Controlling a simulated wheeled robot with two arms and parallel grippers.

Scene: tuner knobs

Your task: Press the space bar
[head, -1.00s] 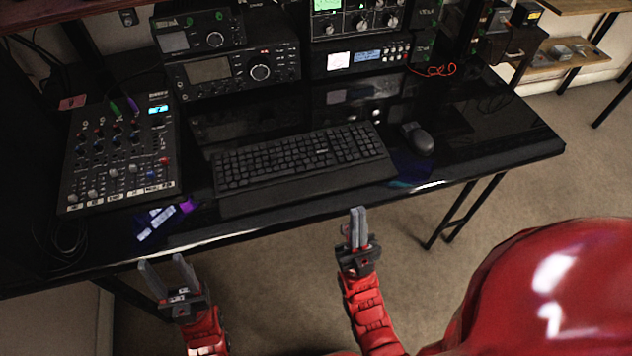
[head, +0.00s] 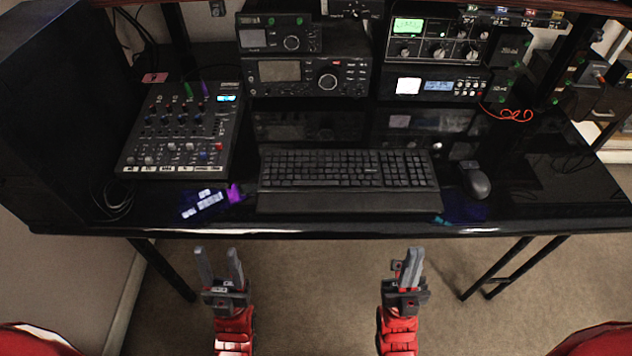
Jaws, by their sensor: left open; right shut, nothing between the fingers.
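A black keyboard (head: 347,172) lies on the glossy black desk, near its front edge. Its space bar is in the bottom key row; I cannot pick it out clearly from the dark keys around it. My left gripper (head: 219,265) is in front of the desk, below and left of the keyboard in the picture, open and empty. My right gripper (head: 411,265) is also in front of the desk, below the right part of the keyboard, shut with nothing in it. Both grippers are apart from the keyboard and touch nothing.
A mixer (head: 180,135) stands left of the keyboard, and a mouse (head: 474,180) lies to its right. Radio units (head: 306,77) stand behind. The desk's front edge (head: 330,230) runs between my grippers and the keyboard. The desk's right end is fairly clear.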

